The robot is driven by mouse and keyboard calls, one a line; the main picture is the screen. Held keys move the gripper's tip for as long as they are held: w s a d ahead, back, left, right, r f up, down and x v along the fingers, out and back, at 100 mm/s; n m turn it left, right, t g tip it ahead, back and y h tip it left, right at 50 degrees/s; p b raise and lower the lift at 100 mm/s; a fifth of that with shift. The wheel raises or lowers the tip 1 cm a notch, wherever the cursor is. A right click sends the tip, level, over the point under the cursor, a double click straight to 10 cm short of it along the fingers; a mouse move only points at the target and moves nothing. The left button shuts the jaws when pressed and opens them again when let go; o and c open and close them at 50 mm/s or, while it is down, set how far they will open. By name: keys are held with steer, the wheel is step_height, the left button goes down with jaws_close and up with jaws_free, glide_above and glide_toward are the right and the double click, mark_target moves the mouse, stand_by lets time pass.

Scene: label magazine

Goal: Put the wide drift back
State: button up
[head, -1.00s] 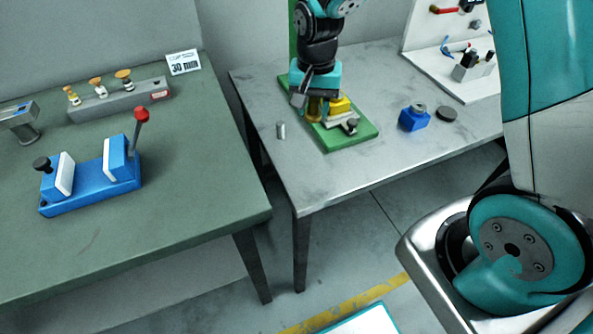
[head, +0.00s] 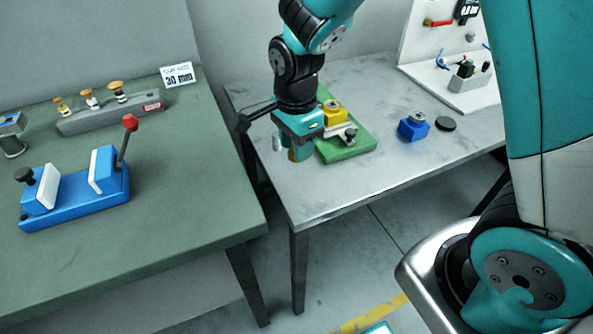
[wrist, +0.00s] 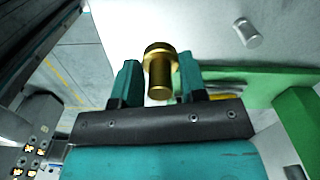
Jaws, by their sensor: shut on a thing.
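My gripper (head: 292,147) is shut on a brass drift (wrist: 160,72) with a wider round head and a narrower shank. The wrist view shows it upright between the two teal fingers. In the head view the drift (head: 300,155) shows just below the jaws, in front of the green press base (head: 352,146) and apart from it. A long grey rack (head: 85,126) on the left green table holds three brass-topped drifts (head: 90,97) of differing sizes. A red label (head: 152,106) is at the rack's right end; no empty hole can be made out.
A blue vise (head: 75,205) with a red-knobbed lever stands in front of the rack. A 30 mm card (head: 178,75) stands behind it. A small silver cylinder (wrist: 247,32) is near my gripper. A blue block (head: 413,128) sits further right. A gap separates the tables.

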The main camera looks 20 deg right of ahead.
mark_target(296, 183)
step_height(296, 183, down, 8)
steer(key=shift+r, duration=0.1)
stand_by(0.4)
steer(key=shift+f, duration=0.2)
steer(key=o, duration=1)
steer(key=shift+r, duration=0.1)
step_height(296, 183, up, 12)
steer(key=shift+f, duration=0.1)
steer(key=s+a+r+n+y, duration=0.1)
steer(key=s+r+n, duration=0.2)
steer(key=s+n, duration=0.3)
steer(key=s+a+r+n+y, duration=0.1)
steer(key=s+r+n, duration=0.3)
steer(key=n, duration=0.5)
steer(key=s+a+r+n+y, duration=0.2)
steer(key=s+r+n, duration=0.1)
steer(key=s+n, duration=0.5)
steer(key=shift+s+a+r, duration=0.25)
steer(key=shift+s, duration=0.05)
